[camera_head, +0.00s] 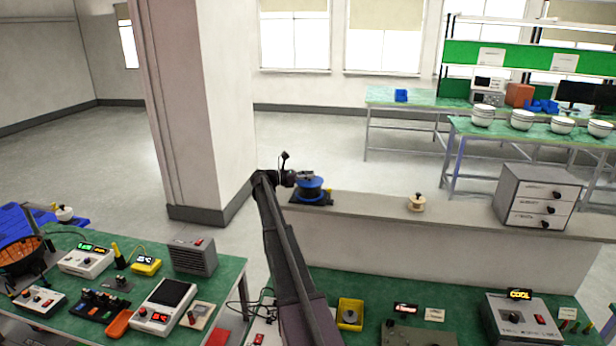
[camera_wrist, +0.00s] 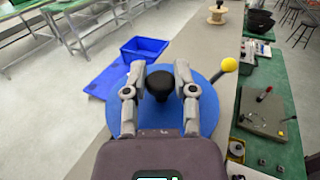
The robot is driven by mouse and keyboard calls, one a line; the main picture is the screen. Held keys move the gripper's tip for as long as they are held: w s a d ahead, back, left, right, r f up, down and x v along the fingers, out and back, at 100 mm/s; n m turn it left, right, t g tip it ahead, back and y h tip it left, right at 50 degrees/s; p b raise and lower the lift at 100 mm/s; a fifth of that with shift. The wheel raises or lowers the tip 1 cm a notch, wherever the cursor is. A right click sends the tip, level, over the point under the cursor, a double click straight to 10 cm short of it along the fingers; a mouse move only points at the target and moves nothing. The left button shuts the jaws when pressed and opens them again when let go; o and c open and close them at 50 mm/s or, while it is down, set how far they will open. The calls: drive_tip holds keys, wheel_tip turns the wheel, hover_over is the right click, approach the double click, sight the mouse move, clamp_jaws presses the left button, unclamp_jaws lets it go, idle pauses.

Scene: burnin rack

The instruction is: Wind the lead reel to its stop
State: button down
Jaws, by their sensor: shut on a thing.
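The lead reel (camera_head: 309,188) is a blue round drum on a dark base, standing on the pale ledge. In the wrist view its blue disc (camera_wrist: 206,107) fills the middle, with a black knob (camera_wrist: 160,84) near its far edge. My gripper (camera_wrist: 160,82) has its two fingers on either side of the knob, shut on it. In the head view my gripper (camera_head: 290,179) reaches the reel from the left. A yellow ball-tipped post (camera_wrist: 229,65) stands beside the disc at the right; a small yellow part (camera_head: 329,191) shows by the reel in the head view.
A wooden spool (camera_head: 416,203) and a grey drawer cabinet (camera_head: 537,196) stand further right on the ledge (camera_head: 370,208). Below the ledge is a green bench with a yellow tray (camera_head: 340,314) and a grey unit (camera_head: 517,318). The ledge between reel and spool is clear.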

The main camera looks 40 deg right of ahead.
drive_tip(key=m+g+y, duration=0.1)
drive_tip(key=g, duration=0.1)
drive_tip(key=m+g+y, duration=0.2)
drive_tip(key=shift+w+d+m+g, duration=0.1)
drive_tip(key=shift+d+m+g, duration=0.05)
drive_tip(key=shift+m+g, duration=0.15)
drive_tip(key=shift+m+g+y, duration=0.5)
drive_tip(key=shift+g+y, duration=0.1)
drive_tip(key=shift+s, duration=0.2)
drive_tip(key=shift+c, duration=2.1)
unclamp_jaws()
